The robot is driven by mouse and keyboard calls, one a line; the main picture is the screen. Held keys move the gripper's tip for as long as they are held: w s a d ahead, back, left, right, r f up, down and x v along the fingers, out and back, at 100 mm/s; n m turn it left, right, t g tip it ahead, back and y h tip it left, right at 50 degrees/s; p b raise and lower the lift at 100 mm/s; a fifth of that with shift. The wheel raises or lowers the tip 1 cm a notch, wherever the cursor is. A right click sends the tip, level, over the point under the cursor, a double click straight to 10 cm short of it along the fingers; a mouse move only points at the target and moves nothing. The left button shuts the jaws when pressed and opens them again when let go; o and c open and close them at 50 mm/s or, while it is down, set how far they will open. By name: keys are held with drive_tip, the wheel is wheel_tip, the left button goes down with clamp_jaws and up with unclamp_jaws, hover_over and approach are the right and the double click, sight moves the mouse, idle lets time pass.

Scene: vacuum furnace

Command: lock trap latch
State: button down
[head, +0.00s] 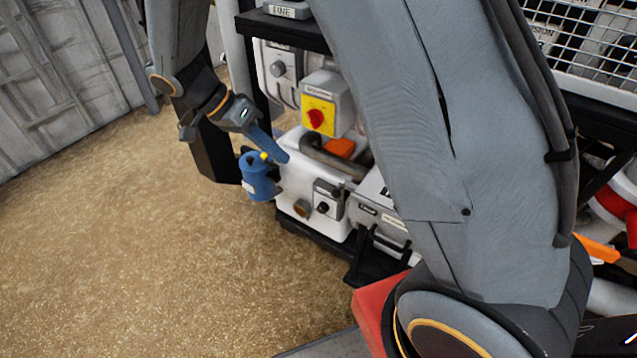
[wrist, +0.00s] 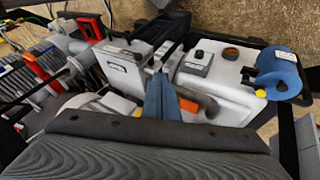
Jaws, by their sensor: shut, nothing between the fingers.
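A blue cylindrical canister (head: 258,178), which looks like the trap, is mounted at the left end of the white pump housing (head: 310,195). A small yellow piece (head: 265,156), possibly the latch, is on its top side. The canister also shows at the right of the wrist view (wrist: 280,75), with the yellow piece (wrist: 260,93) on its lower edge. My gripper (head: 284,157) has blue fingers, shut and empty, just right of the yellow piece in the head view. In the wrist view the fingers (wrist: 160,85) are well left of the canister. I cannot tell their height above the housing.
A grey box with a red knob on a yellow plate (head: 318,114) stands behind the fingers. A brown curved pipe (head: 328,160) and an orange block (head: 340,148) are close by. My arm hides much of the rack. The floor (head: 150,230) at left is clear.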

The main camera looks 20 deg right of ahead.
sight(337, 198)
drive_tip(key=s+d+f+p, duration=0.3)
drive_tip(key=s+d+f, duration=0.2)
drive_tip(key=d+f, duration=0.3)
idle(0.5)
idle(0.4)
